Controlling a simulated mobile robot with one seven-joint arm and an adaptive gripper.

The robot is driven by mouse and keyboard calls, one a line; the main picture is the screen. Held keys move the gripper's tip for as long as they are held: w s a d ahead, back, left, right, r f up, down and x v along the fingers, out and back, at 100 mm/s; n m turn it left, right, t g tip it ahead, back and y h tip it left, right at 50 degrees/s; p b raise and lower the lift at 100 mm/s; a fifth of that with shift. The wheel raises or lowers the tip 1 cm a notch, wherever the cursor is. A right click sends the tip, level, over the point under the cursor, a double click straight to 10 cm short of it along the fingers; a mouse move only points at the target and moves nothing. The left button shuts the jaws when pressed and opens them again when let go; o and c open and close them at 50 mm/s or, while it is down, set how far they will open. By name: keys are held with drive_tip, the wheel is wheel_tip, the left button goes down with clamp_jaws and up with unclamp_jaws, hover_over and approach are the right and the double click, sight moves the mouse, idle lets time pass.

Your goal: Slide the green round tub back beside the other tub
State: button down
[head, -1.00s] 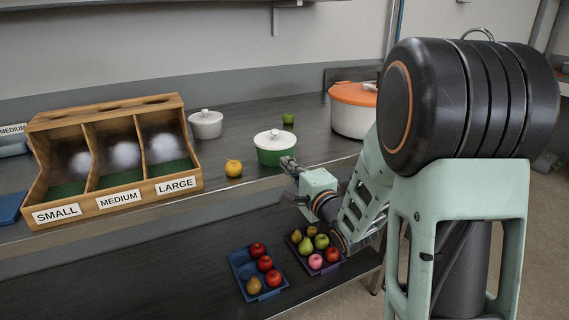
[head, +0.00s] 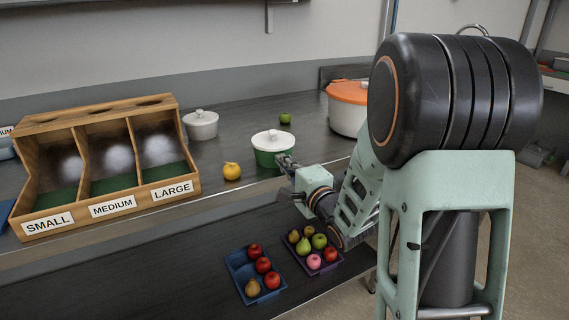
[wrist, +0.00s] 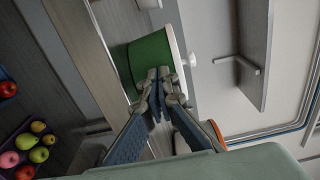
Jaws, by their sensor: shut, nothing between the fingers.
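The green round tub (head: 268,157) has a white lid with a knob and stands upright near the front edge of the worktop. It also shows in the wrist view (wrist: 150,55), just beyond my fingertips. The other tub (head: 201,125) is white with a knobbed lid and stands further back and to the left. My gripper (head: 284,160) is shut and empty at the right front side of the green tub. In the wrist view my gripper (wrist: 158,75) has its fingertips together at the tub's wall; I cannot tell whether they touch it.
A yellow fruit (head: 232,171) lies left of the green tub, and a green apple (head: 285,118) lies behind it. A large orange-lidded pot (head: 346,112) stands to the right. A wooden sorting box (head: 100,205) stands at left. Fruit trays (head: 244,274) sit on the lower shelf.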

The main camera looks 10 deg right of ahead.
drive_tip(key=x, duration=0.7)
drive_tip(key=shift+w, duration=0.2)
drive_tip(key=shift+s+a+f, duration=0.1)
